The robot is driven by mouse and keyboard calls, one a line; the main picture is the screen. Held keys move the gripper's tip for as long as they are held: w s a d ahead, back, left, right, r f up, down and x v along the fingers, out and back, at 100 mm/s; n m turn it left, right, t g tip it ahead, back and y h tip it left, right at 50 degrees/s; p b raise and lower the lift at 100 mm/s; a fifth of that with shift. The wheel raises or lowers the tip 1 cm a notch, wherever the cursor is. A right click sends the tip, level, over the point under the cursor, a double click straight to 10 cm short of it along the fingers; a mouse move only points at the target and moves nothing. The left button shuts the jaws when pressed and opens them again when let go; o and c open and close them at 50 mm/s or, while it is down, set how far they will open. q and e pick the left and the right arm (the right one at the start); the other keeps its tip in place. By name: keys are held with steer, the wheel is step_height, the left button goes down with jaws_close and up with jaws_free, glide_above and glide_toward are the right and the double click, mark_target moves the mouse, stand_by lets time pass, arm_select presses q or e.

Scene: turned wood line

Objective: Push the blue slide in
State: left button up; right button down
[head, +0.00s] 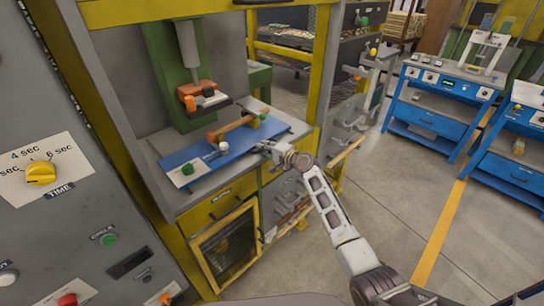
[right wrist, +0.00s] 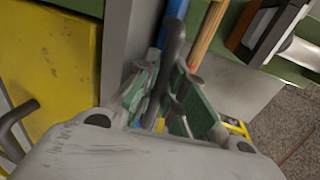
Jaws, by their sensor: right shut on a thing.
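The blue slide (head: 240,147) lies flat on the grey bench of the green press (head: 172,75), in the head view. A brown wooden bar (head: 236,127) lies across it, and a white knob (head: 223,147) and a green knob (head: 187,169) sit near its front edge. My right gripper (head: 264,147) is at the slide's front right edge. In the right wrist view, its green-padded fingers (right wrist: 170,92) are shut on a dark grey handle (right wrist: 173,48). A strip of the blue slide (right wrist: 173,18) shows beyond. How the handle joins the slide is hidden. My left gripper is out of view.
A yellow frame post (head: 322,75) stands right of the press. A yellow drawer (head: 219,200) and a cage door (head: 228,247) are below the bench. A control panel (head: 60,190) fills the left. Blue workbenches (head: 440,115) stand right, across open floor.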

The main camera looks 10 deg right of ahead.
mark_target(253, 141)
steer(key=b+x, duration=0.1)
steer(key=x, duration=0.2)
steer(key=shift+w+r, duration=0.1)
steer(key=shift+r, duration=0.05)
steer(key=shift+w+a+b, duration=0.35)
steer(key=shift+b, duration=0.05)
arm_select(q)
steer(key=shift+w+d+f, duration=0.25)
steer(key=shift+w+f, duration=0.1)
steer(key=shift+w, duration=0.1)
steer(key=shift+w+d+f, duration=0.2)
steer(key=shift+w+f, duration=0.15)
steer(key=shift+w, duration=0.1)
arm_select(e)
steer(key=shift+r, duration=0.15)
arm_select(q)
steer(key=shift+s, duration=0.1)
arm_select(e)
steer(key=shift+r, duration=0.1)
steer(key=c, duration=2)
jaws_free()
steer(key=o, duration=0.5)
steer(key=shift+w+a, duration=0.2)
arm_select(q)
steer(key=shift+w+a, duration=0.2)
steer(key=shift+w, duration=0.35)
